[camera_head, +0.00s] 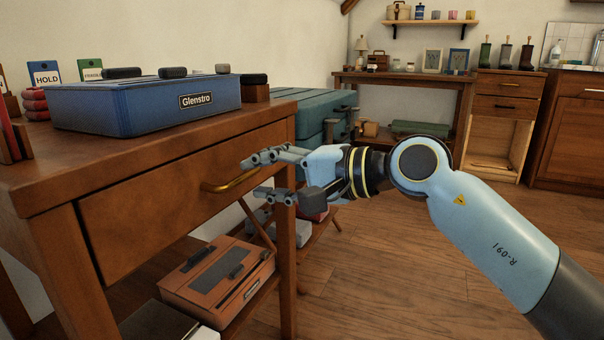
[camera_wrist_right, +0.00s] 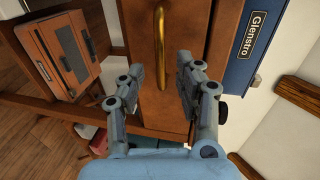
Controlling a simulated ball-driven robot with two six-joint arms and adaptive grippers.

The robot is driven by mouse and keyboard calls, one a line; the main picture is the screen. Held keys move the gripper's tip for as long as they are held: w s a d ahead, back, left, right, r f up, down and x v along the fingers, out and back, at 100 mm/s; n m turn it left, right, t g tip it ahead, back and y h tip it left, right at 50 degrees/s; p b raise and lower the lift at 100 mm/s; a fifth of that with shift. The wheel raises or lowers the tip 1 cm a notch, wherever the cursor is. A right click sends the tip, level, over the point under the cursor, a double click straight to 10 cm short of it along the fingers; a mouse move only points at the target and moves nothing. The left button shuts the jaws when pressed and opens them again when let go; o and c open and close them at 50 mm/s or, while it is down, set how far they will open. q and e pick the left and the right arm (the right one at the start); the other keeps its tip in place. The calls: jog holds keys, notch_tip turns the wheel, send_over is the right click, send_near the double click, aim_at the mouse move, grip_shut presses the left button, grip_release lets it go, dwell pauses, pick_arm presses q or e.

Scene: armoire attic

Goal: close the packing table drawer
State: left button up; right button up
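The packing table (camera_head: 45,180) stands at the left with a wooden drawer front (camera_head: 150,215) under its top. The drawer front looks flush or nearly flush with the table; I cannot tell whether a small gap remains. Its curved brass handle (camera_head: 232,183) also shows in the right wrist view (camera_wrist_right: 159,35). My right gripper (camera_head: 253,177) is open and empty at the right end of the handle, fingers pointing at the drawer front. In the wrist view, the handle lies just beyond and between the fingertips (camera_wrist_right: 162,68); no contact is clear. My left gripper is not in view.
A blue Glenstro box (camera_head: 150,105) sits on the tabletop. An orange toolbox (camera_head: 215,280) lies on the lower shelf. A teal chest (camera_head: 305,108) stands behind the table. Open wooden floor (camera_head: 370,275) lies to the right.

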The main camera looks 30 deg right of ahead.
jog(key=v, duration=0.8)
dwell(0.4)
